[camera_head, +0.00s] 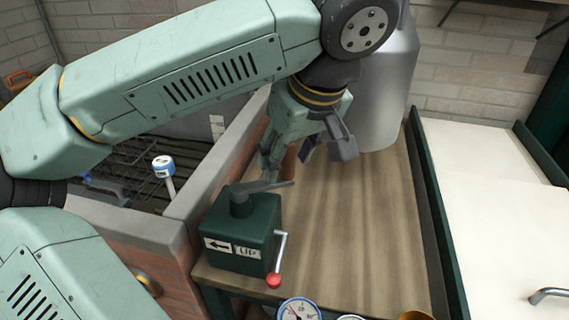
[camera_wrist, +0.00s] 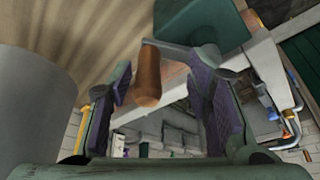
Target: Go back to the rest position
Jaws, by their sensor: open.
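My gripper (camera_head: 288,156) hangs over the wooden shelf, just behind and above the dark green box (camera_head: 243,235). Its fingers are spread apart. The box has a grey lever on top (camera_head: 245,192), an arrow and an "UP" label, and a side crank with a red knob (camera_head: 274,280). In the wrist view, the fingers of my gripper (camera_wrist: 166,88) stand wide apart on both sides of a brown cylindrical handle (camera_wrist: 148,75). The green box (camera_wrist: 200,22) is beyond it. I cannot tell whether the handle touches a finger.
A large grey metal can (camera_head: 385,85) stands close to my gripper on the right, at the back of the wooden shelf (camera_head: 350,230). A low brick wall (camera_head: 240,150) runs along the left. A white counter (camera_head: 490,190) is at the right. A gauge (camera_head: 299,310) is in front.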

